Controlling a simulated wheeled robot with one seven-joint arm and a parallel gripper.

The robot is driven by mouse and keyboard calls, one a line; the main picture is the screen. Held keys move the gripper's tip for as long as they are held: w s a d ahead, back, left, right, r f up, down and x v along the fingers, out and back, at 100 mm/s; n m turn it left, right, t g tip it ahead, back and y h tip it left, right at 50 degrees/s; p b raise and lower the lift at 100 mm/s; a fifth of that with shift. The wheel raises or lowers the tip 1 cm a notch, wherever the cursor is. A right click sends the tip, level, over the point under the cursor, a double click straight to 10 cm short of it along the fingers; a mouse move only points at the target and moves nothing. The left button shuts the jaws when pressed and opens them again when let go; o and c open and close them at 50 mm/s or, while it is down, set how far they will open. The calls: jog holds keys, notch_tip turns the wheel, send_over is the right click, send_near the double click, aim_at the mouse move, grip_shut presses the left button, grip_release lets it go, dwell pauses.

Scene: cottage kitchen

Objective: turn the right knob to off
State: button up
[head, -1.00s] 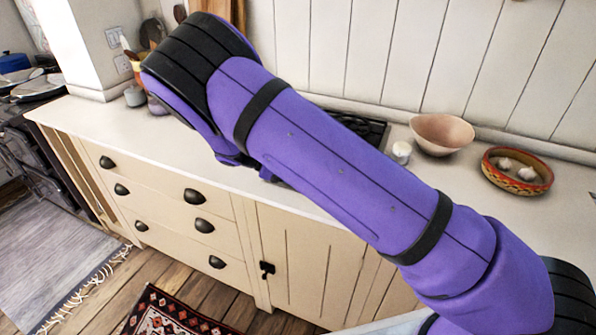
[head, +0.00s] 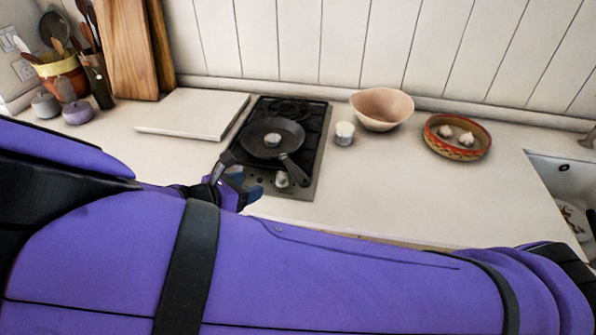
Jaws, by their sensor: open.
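A black two-burner hob (head: 313,150) is set in the pale worktop in the head view. The right knob (head: 281,180), light and small, is on the hob's front strip, close beside the pan's handle. Its pointer is too small to read. My gripper (head: 238,183) is at the hob's front left corner, left of the right knob and apart from it. The jaws are open, and my arm partly hides them. The left knob cannot be made out clearly near my gripper.
A dark frying pan (head: 258,139) with something small and pale in it sits on the front burner, handle toward the front right. A white jar (head: 344,133), pink bowl (head: 382,109) and garlic dish (head: 434,139) stand right. A white board (head: 190,114) lies left.

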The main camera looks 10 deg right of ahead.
aim_at(279, 177)
jog(key=shift+d, duration=0.2)
jog(key=x, duration=1)
jog(key=shift+w+d+f, duration=0.1)
jog(key=shift+w+f, duration=0.1)
jog(key=shift+f, duration=0.05)
jog(key=c, duration=0.9)
